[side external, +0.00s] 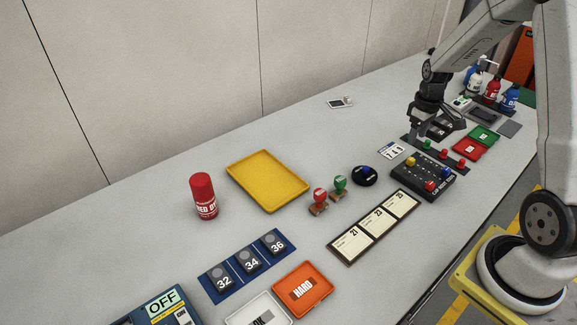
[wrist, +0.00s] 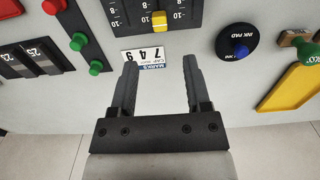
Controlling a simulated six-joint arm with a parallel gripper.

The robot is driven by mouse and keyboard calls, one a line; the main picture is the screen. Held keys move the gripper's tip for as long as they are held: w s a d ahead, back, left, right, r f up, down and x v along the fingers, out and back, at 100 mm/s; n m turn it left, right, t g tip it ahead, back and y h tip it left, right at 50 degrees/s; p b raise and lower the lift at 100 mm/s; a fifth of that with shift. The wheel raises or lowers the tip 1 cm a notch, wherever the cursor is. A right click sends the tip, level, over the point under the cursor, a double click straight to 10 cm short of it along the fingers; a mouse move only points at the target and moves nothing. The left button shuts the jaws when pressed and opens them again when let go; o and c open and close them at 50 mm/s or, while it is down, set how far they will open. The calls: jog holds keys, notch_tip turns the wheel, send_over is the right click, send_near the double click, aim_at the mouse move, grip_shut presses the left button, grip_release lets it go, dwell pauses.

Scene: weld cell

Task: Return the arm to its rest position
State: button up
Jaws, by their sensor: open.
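My gripper (side external: 424,137) hangs above the far right part of the long grey bench in the side external view. In the wrist view my gripper (wrist: 159,64) has its two black fingers spread wide apart, with nothing between them. The same card (side external: 391,150) lies on the bench just left of my gripper in the side external view.
A black panel with coloured knobs (side external: 423,176) and a red-and-green button strip (side external: 444,154) are near my gripper. A yellow tray (side external: 267,180) and red can (side external: 203,196) are farther left. The bench's back middle is mostly clear.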

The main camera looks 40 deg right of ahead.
jog(key=s+a+r+t, duration=0.1)
jog(key=s+a+r, duration=0.1)
jog(key=a, duration=1)
jog(key=s+a+r+t, duration=0.1)
jog(key=s+a, duration=0.3)
jog(key=a, duration=0.8)
jog(key=shift+s+a+r+t, duration=0.3)
jog(key=shift+a+r, duration=0.1)
jog(key=shift+r, duration=0.05)
jog(key=shift+d, duration=0.1)
